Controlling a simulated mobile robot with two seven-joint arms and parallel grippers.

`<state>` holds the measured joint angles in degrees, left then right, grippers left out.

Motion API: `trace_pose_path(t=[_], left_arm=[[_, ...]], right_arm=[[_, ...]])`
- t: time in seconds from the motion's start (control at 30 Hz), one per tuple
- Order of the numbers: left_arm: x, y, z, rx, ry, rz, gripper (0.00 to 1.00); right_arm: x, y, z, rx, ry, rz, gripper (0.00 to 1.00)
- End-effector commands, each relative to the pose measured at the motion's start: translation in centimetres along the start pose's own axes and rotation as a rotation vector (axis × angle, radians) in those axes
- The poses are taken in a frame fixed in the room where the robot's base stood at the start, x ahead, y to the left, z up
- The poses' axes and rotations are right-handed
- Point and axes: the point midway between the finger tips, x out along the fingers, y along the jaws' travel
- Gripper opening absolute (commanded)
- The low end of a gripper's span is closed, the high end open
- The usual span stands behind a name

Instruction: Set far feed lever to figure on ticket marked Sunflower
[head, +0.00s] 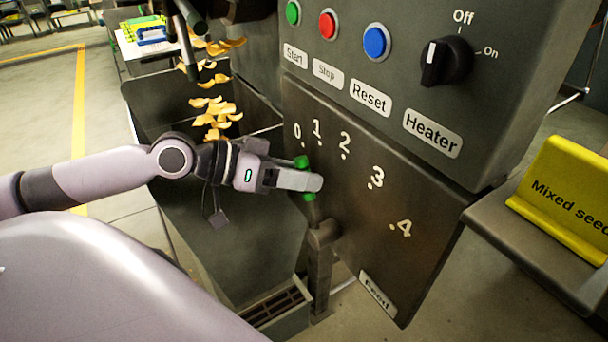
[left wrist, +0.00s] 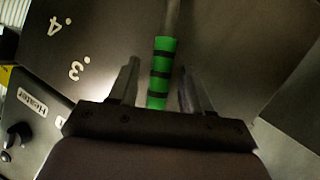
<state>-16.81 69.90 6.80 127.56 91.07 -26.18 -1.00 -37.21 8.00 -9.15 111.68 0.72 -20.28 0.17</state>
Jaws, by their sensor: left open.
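The feed lever (head: 319,220) stands on a panel whose dial reads 0 to 4. Its green grip (head: 301,161) points up near the 0 and 1 marks; the exact mark is hard to tell. My left gripper (head: 306,181) is at the grip, hiding its middle. In the left wrist view the black-banded green grip (left wrist: 161,70) lies between the open fingers (left wrist: 160,85), with a gap on each side. A yellow sign (head: 570,190) at the right reads "Mixed seed", its end cut off. No ticket marked Sunflower is visible. My right gripper is out of view.
Orange-yellow flakes (head: 212,112) hang over a dark bin (head: 150,95) on the left. A paper with coloured items (head: 145,45) lies behind. A vent sits below.

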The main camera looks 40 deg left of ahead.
Motion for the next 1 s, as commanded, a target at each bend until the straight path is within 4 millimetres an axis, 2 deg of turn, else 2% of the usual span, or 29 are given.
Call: trace_pose_path(t=[0.23,0.63,0.67,0.7,0.8,1.0], left_arm=[[0.81,0.01,-0.07,0.003,0.001,0.0,0.48],[1.0,0.02,0.0,0.002,-0.001,0.0,0.48],[0.99,0.02,0.0,0.002,-0.001,0.0,0.42],[0.99,0.02,0.0,0.002,-0.001,0.0,0.29],[0.99,0.02,0.0,0.002,-0.001,0.0,0.0],[1.01,-0.01,-0.03,0.004,-0.001,-0.001,0.0]], right_arm=[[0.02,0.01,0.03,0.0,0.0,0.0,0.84],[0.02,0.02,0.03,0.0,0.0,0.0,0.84],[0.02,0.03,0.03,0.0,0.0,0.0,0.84],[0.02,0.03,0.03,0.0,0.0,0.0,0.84],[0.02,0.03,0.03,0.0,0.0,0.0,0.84],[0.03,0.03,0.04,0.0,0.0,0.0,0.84]])
